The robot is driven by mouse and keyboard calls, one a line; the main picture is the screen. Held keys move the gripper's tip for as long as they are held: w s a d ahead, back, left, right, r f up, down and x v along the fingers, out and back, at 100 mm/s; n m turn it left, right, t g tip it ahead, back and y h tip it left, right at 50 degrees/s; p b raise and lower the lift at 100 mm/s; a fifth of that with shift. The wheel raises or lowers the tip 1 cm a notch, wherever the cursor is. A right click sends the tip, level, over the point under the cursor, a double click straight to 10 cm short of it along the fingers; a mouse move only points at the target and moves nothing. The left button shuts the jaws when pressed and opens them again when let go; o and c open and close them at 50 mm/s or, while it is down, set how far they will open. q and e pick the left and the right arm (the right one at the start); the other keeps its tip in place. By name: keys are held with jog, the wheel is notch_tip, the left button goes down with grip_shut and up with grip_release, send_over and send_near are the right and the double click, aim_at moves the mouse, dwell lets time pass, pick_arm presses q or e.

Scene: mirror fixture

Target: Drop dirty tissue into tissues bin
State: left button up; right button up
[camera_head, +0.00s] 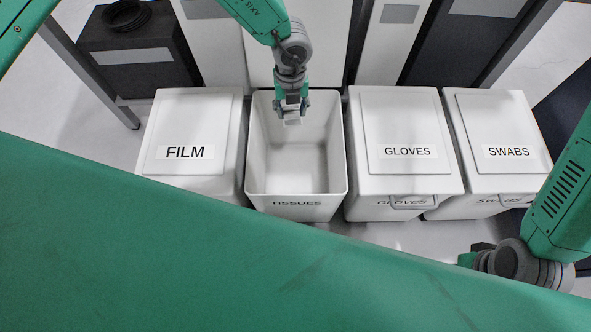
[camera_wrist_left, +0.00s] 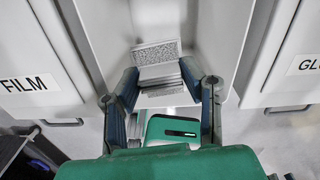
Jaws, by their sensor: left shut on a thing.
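My left gripper (camera_head: 291,106) hangs over the open TISSUES bin (camera_head: 297,188), near its back edge. It is shut on a small whitish tissue (camera_head: 292,121), which sticks out below the fingertips. In the left wrist view the fingers (camera_wrist_left: 165,85) stand on both sides of the tissue (camera_wrist_left: 157,72), which looks layered with a speckled grey face. The white bin's inside looks empty, and its walls (camera_wrist_left: 222,30) show around the tissue. My right gripper (camera_head: 481,255) is partly in view at the lower right, and its fingers are hidden.
Lidded white bins stand beside the open one: FILM (camera_head: 190,125) on the left, GLOVES (camera_head: 403,120) and SWABS (camera_head: 500,125) on the right. A black box (camera_head: 135,55) stands at the back left. A green surface (camera_head: 200,260) fills the foreground.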

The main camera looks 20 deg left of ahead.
pick_arm(q)
jog(key=f+b, duration=0.1)
jog(key=a+f, duration=0.1)
jog(key=f+b, duration=0.1)
jog(key=shift+a+f+b, duration=0.15)
jog(key=shift+a+b, duration=0.1)
jog(key=shift+b, duration=0.05)
jog(key=shift+d+f+b, duration=0.35)
jog(key=shift+f+b, duration=0.3)
jog(key=shift+d+f+b, duration=0.3)
jog(key=shift+f+b, duration=0.3)
jog(key=o, duration=0.8)
jog(key=shift+a, duration=0.4)
jog(key=r, duration=1)
jog(key=shift+a+r, duration=0.2)
jog(key=shift+a, duration=0.05)
jog(key=shift+d+r, duration=0.1)
jog(key=shift+r, duration=0.55)
jog(key=shift+d+r, duration=0.1)
pick_arm(e)
jog(key=f, duration=0.5)
jog(key=shift+a, duration=0.35)
